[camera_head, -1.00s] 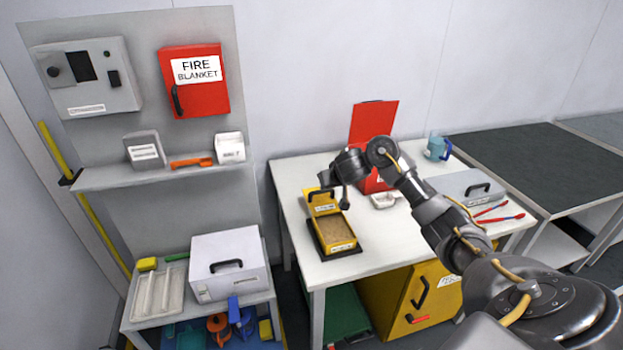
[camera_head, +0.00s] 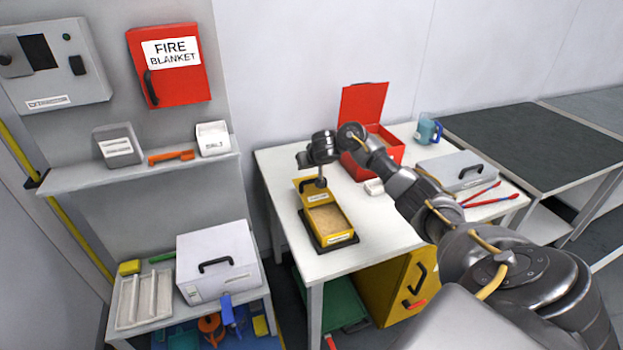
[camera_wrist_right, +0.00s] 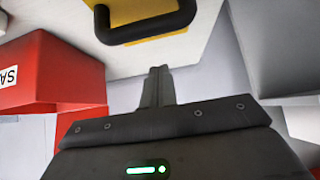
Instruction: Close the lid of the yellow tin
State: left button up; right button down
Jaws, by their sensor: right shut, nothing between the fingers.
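The yellow tin (camera_head: 329,236) stands on a dark base on the white table, with tan, grainy contents showing. Its lid (camera_head: 311,190) is open, raised at the far edge of the tin. My right gripper (camera_head: 321,183) is shut and empty, pointing down at the upper edge of the lid. In the right wrist view the shut fingers (camera_wrist_right: 157,86) are close to a black handle (camera_wrist_right: 145,28) on a yellow surface. Whether they touch the lid cannot be told. My left gripper is not in view.
An open red box (camera_head: 388,147) stands behind my right arm. A blue mug (camera_head: 428,131), a grey case (camera_head: 461,170) and red-handled tools (camera_head: 482,195) are at the table's right. A shelf cart with a white box (camera_head: 217,261) stands left.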

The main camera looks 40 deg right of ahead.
aim_at(313, 185)
jog(key=shift+x, duration=0.8)
jog(key=shift+f, duration=0.15)
jog(key=s, duration=0.1)
jog(key=s+a+p, duration=0.1)
jog(key=shift+s+f, duration=0.2)
jog(key=shift+s, duration=0.15)
jog(key=shift+s+a+f+p, duration=0.1)
jog(key=shift+s+f+p, duration=0.1)
jog(key=shift+s+p, duration=0.15)
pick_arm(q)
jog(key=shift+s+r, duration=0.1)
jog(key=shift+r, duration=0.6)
